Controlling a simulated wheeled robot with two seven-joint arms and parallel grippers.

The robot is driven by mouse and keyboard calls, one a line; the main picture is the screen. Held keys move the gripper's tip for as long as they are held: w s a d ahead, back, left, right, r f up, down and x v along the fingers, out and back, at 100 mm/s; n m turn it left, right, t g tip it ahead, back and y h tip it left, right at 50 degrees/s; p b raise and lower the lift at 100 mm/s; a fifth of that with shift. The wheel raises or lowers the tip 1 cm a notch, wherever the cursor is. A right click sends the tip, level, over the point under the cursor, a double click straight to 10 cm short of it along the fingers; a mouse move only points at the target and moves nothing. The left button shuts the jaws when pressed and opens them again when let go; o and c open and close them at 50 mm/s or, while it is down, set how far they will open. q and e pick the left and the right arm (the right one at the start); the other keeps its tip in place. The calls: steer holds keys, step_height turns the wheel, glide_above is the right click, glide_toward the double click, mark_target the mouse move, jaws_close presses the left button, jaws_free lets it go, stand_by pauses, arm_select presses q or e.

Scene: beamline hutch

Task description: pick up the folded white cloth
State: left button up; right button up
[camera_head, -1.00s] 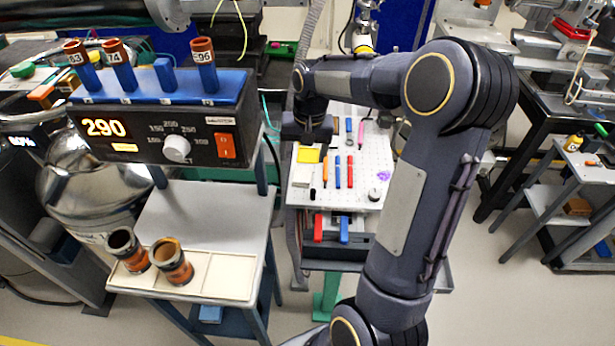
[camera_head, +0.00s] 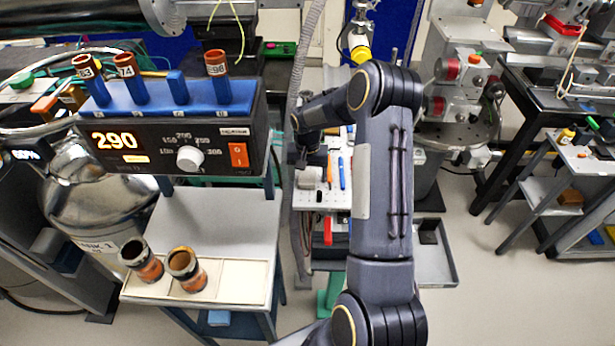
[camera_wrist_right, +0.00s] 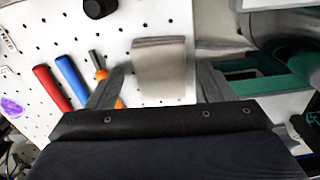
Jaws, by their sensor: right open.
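The folded white cloth (camera_wrist_right: 160,68) looks pale grey-white and lies on the white perforated board (camera_wrist_right: 100,35). In the head view the cloth (camera_head: 308,179) shows at the board's left edge, partly covered by my right gripper (camera_head: 312,158). In the wrist view my right gripper (camera_wrist_right: 163,78) is open, one finger on each side of the cloth, with gaps to both. I cannot tell exactly how high the fingertips are above the board. My left gripper is not in view.
Red (camera_wrist_right: 52,88), blue (camera_wrist_right: 72,80) and orange (camera_wrist_right: 98,66) tools lie left of the gripper in the wrist view. A black knob (camera_wrist_right: 100,6) stands beyond. In the head view, a controller (camera_head: 170,140) and a cup tray (camera_head: 243,283) stand to the left.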

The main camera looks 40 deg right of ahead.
steer(key=c, duration=1)
steer(key=shift+w+r, duration=0.1)
steer(key=shift+r, duration=0.45)
steer(key=s+d+r+b, duration=0.1)
steer(key=s+d+r, duration=0.2)
steer(key=r, duration=0.1)
steer(key=s+d+r+b, duration=0.1)
steer(key=s+d+r, duration=0.2)
steer(key=d+r, duration=0.1)
steer(key=s+d+r+b, duration=0.2)
steer(key=s+d+r, duration=0.1)
steer(key=r, duration=0.1)
steer(key=shift+s+d, duration=0.15)
steer(key=shift+s, duration=0.2)
